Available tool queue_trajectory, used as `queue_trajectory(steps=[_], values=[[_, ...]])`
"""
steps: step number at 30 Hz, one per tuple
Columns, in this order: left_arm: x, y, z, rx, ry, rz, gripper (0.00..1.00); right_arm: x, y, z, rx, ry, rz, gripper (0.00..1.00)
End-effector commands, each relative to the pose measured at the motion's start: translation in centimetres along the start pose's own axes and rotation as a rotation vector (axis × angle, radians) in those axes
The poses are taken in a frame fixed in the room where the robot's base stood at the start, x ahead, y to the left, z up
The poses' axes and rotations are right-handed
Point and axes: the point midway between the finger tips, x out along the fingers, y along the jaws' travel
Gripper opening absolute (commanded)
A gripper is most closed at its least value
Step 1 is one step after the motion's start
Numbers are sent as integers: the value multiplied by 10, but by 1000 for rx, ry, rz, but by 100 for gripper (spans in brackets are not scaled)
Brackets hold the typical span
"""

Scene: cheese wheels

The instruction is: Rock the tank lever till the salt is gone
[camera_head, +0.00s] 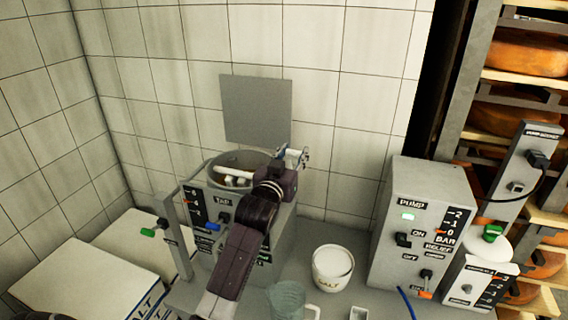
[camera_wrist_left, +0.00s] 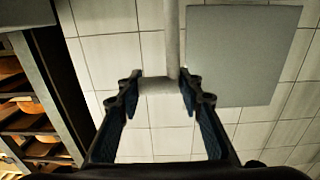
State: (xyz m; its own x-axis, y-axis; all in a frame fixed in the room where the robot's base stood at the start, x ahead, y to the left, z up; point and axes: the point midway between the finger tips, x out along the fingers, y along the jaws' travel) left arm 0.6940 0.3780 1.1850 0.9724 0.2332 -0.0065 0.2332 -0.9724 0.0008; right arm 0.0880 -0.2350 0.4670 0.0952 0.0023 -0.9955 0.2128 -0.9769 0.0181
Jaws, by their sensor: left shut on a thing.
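The grey tank (camera_head: 278,230) stands against the tiled wall, with a round opening (camera_head: 243,158) on top. Something white and brown shows inside, partly hidden by my arm; I cannot tell whether it is salt. My left gripper (camera_head: 294,157) is at the right rim of the opening. In the left wrist view its fingers (camera_wrist_left: 160,86) are shut on a pale lever (camera_wrist_left: 170,38), with the lever's crosspiece between the fingertips. In the head view the gripper hides most of the lever.
A white salt tub (camera_head: 332,268) and a clear jug (camera_head: 287,300) stand on the counter right of my arm. A grey pump box (camera_head: 418,225) stands further right, before shelves of cheese wheels (camera_head: 525,52). Pale sacks (camera_head: 85,272) lie at left. A grey panel (camera_head: 257,108) is behind the gripper.

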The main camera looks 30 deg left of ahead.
Motion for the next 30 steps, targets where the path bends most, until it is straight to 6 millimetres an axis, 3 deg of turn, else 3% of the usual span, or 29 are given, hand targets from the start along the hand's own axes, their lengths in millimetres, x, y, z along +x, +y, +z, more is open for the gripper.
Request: queue_trajectory(steps=[1, 7, 15, 30], values=[[11, 2, -10, -4, 17, 2, 0, -2, -1, 4, 0, -5, -1, 40], [40, 2, -13, -3, 20, 1, 0, -2, -2, 13, 0, -18, -2, 40], [70, 2, -8, -3, 19, 2, 0, 6, 2, -9, 0, 13, 2, 40], [89, 2, 3, -2, 13, 2, 0, 14, 0, 3, 0, -2, 0, 40]])
